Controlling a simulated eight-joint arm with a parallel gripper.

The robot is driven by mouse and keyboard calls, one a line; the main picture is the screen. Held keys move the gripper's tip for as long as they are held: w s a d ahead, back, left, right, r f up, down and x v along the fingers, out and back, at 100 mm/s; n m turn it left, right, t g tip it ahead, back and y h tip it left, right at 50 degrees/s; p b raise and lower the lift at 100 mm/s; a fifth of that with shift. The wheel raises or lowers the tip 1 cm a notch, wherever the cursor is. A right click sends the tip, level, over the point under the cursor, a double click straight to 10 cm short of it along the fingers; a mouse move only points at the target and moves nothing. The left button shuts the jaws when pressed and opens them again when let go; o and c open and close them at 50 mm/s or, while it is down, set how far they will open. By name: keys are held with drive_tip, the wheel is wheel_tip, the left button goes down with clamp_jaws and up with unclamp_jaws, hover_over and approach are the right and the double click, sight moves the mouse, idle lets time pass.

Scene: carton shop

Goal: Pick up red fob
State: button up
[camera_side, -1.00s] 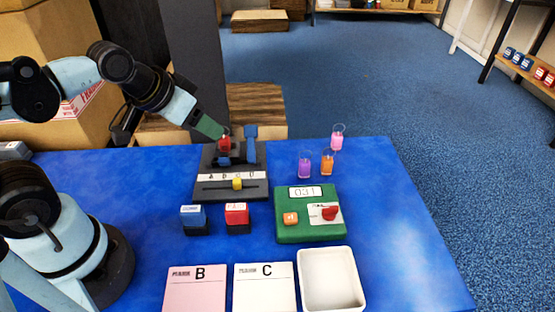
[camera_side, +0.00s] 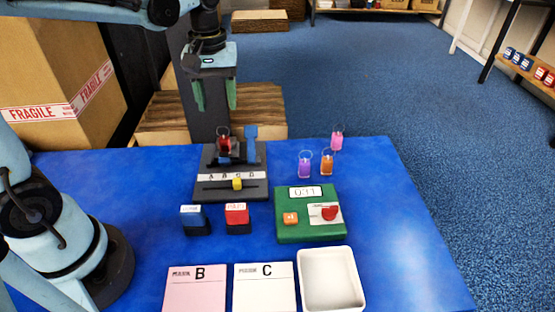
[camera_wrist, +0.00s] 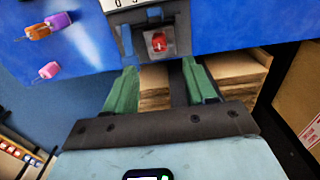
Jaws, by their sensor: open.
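Blue (camera_side: 193,216) and red (camera_side: 237,213) blocks and a white tray (camera_side: 304,290) are nearer.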

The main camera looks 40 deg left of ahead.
sight(223, 139)
drive_tip(key=shift+f, duration=6.05)
drive_tip(key=shift+c, duration=0.3)
clamp_jaws()
